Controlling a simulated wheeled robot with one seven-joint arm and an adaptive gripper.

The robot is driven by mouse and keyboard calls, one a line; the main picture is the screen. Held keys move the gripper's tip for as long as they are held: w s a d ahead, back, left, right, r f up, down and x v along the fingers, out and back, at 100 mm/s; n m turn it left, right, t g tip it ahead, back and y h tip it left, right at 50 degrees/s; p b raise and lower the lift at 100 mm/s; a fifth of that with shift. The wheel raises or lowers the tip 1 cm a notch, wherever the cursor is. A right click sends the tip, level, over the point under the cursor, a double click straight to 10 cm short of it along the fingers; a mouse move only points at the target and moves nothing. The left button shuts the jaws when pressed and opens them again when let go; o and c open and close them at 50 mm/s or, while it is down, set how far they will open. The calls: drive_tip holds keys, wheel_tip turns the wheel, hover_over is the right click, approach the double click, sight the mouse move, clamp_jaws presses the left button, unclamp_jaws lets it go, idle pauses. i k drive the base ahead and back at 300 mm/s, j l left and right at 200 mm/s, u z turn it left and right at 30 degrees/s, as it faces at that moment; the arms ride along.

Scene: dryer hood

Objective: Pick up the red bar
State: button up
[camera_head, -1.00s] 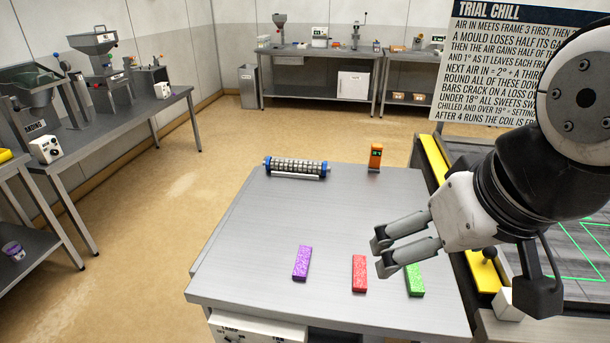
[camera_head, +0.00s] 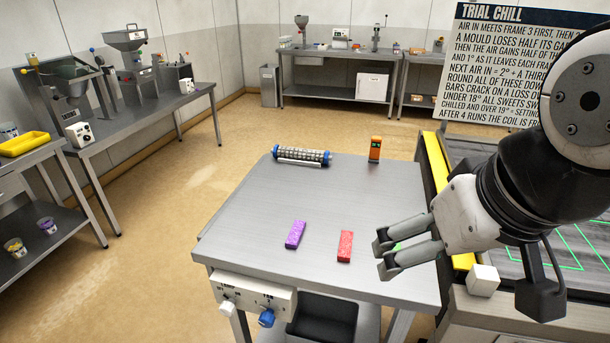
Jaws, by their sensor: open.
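The red bar (camera_head: 345,246) lies on the grey metal table (camera_head: 250,235) near its front edge. My gripper (camera_head: 380,257) is open and empty. In the picture it is just right of the red bar, with its fingers pointing left; its height above the table is hard to tell. A purple bar (camera_head: 296,234) lies to the left of the red bar. A green bar (camera_head: 398,246) is mostly hidden behind my gripper's fingers.
A roller with blue ends (camera_head: 302,157) and an orange device (camera_head: 375,149) stand at the table's back. A yellow rail (camera_head: 436,170) and a white block (camera_head: 483,280) are at the right. The table's middle is clear.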

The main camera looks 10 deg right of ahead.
sight(345, 247)
drive_tip(key=k+l+u, duration=0.25)
drive_tip(key=i+j+z, duration=0.1)
drive_tip(key=j, duration=0.25)
drive_tip(key=i+j+z, duration=0.15)
drive_tip(key=i+j, duration=0.2)
drive_tip(key=i+j+z, duration=0.1)
drive_tip(key=j, duration=0.3)
drive_tip(key=i+j+z, duration=0.15)
drive_tip(key=j, duration=0.25)
drive_tip(key=i, duration=0.1)
